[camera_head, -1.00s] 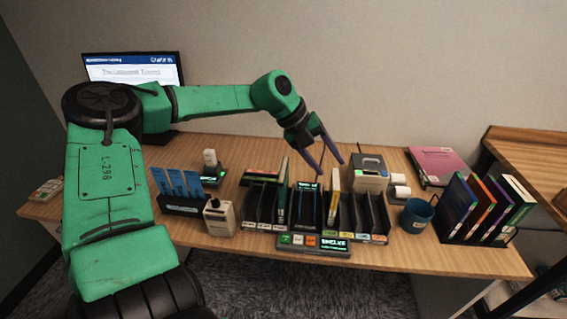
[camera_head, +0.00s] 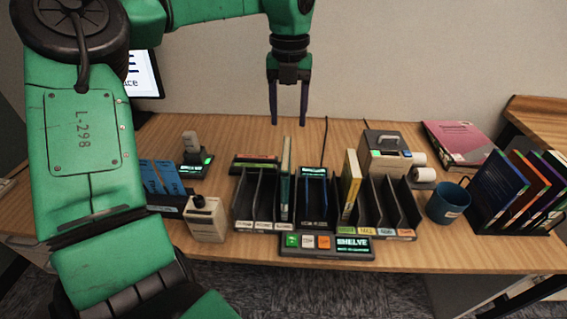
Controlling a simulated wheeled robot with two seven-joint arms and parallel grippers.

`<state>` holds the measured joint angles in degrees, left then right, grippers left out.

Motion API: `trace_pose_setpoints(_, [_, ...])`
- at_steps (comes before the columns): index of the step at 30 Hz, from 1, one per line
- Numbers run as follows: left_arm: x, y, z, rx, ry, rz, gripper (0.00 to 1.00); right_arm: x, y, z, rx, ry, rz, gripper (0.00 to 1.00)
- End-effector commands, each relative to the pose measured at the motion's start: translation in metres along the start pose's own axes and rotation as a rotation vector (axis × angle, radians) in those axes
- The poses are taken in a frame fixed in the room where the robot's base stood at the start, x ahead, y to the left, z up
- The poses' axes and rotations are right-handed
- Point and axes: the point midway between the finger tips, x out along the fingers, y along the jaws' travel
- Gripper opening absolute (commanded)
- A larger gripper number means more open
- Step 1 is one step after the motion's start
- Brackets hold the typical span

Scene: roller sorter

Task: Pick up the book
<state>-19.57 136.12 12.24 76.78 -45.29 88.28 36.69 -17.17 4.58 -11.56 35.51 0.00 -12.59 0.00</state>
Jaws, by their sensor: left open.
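Several books are in view, and I cannot tell which one the task means. A green-spined book (camera_head: 286,180) and a yellow-cream book (camera_head: 350,184) stand upright in the dark slotted sorter (camera_head: 262,224). A book with a dark cover and red edge (camera_head: 256,163) lies flat behind the sorter's left slots. My left gripper (camera_head: 288,118) points down, open and empty, with its two dark fingers apart. It hangs above the back of the desk, over the green-spined book in the picture and not touching it. My right gripper is not in view.
A SHELVE console (camera_head: 326,246) sits before the sorter. A printer-like box (camera_head: 388,152), blue mug (camera_head: 448,203), pink folder (camera_head: 458,143) and rack of upright books (camera_head: 497,190) stand right. A blue-card holder (camera_head: 165,184) and beige device (camera_head: 205,220) stand left.

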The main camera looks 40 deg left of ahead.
Motion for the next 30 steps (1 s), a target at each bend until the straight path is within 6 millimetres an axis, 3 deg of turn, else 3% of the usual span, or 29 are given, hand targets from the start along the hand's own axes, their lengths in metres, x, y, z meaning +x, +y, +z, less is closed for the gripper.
trace_pose_setpoints(9, [0.072,0.001,-0.001,0.000,0.007,0.000,0.60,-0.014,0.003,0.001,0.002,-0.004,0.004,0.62])
trace_pose_setpoints(14, [0.092,0.002,0.001,0.000,0.006,0.000,0.60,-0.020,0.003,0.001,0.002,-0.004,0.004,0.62])
trace_pose_setpoints(19, [0.125,0.004,0.005,0.000,0.007,0.001,0.60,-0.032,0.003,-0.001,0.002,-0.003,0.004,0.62])
trace_pose_setpoints(22, [0.136,0.004,0.005,0.000,0.003,0.000,0.60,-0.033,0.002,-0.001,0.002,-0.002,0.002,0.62])
trace_pose_setpoints(27, [0.138,0.003,0.006,0.000,0.002,-0.001,0.60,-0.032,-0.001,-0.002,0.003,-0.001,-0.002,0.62])
trace_pose_setpoints(28, [0.138,0.003,0.006,0.000,0.002,-0.001,0.56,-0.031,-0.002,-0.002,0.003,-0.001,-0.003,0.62])
trace_pose_setpoints(30, [0.138,0.003,0.006,0.000,0.002,-0.001,0.29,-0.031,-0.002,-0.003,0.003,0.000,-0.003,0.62])
